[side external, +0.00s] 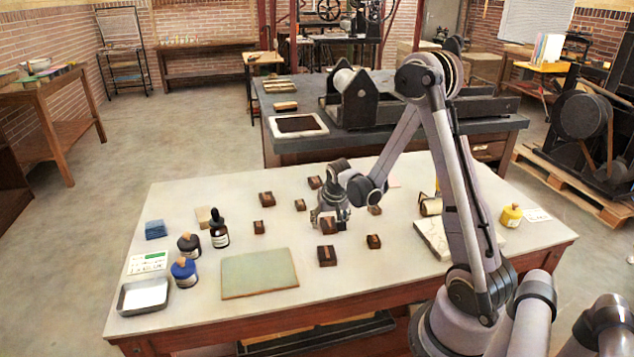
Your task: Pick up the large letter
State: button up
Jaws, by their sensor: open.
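Several small dark brown letter blocks lie spread over the middle of the pale tabletop. My gripper (329,218) is open and points down over one of the bigger blocks (328,227), which it partly hides. I cannot tell whether the fingers touch this block. Another block of similar size (327,256) lies just in front of it. A further bigger-looking block (266,198) lies to the left, and a smaller one (373,241) lies to the right. The letter faces are too small to read, so I cannot tell for sure which is the large letter.
A green-grey plate (259,274) lies at the front. A dropper bottle (219,231), a blue jar (185,272), a dark jar (189,246) and a metal tray (144,296) stand left. A yellow jar (511,215) and pale slab (433,238) are right, near my arm.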

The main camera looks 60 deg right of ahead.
jog(key=c, duration=1.2)
jog(key=shift+r, duration=0.1)
